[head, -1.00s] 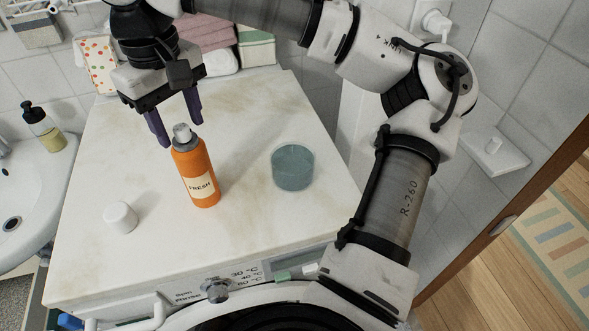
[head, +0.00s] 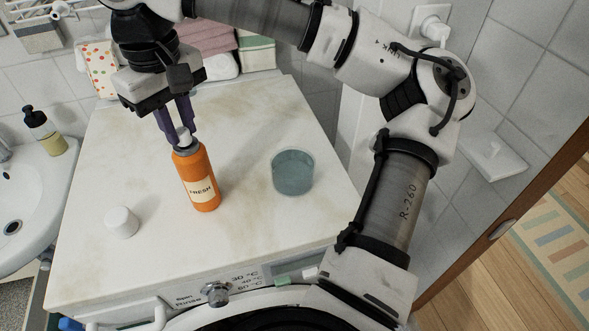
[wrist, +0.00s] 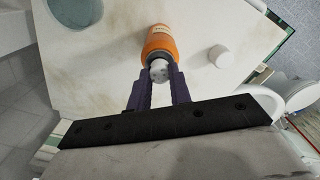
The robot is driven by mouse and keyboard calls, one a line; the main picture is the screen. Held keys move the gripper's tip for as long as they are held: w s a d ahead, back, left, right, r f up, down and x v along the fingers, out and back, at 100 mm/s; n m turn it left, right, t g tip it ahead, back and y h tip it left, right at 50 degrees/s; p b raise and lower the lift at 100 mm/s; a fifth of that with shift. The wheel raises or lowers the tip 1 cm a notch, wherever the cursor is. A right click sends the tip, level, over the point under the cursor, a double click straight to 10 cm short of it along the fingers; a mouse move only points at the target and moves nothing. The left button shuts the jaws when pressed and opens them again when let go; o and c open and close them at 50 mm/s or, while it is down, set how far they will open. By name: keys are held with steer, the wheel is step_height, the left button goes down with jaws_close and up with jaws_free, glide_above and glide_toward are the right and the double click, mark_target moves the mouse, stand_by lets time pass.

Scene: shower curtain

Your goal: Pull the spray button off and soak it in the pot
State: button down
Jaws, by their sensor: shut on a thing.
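The orange spray can (head: 197,180) with a "FRESH" label stands upright on the white machine top. Its light spray button (head: 184,137) sits at the top of the can, and it also shows in the wrist view (wrist: 159,72). My gripper (head: 178,130) is above the can with its purple fingers shut on the spray button, one on each side. In the wrist view the gripper (wrist: 160,78) frames the button, with the orange can (wrist: 160,42) beyond it. The round blue-grey translucent pot (head: 293,173) stands to the right of the can, apart from it.
A white cap (head: 121,222) lies on the machine top (head: 245,245) at left. Folded towels (head: 208,45) are behind my gripper. A sink with a soap bottle (head: 44,131) is at far left. The surface between can and pot is clear.

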mark_target(181, 131)
steer(key=shift+r+p, duration=2.3)
steer(key=shift+r, duration=0.55)
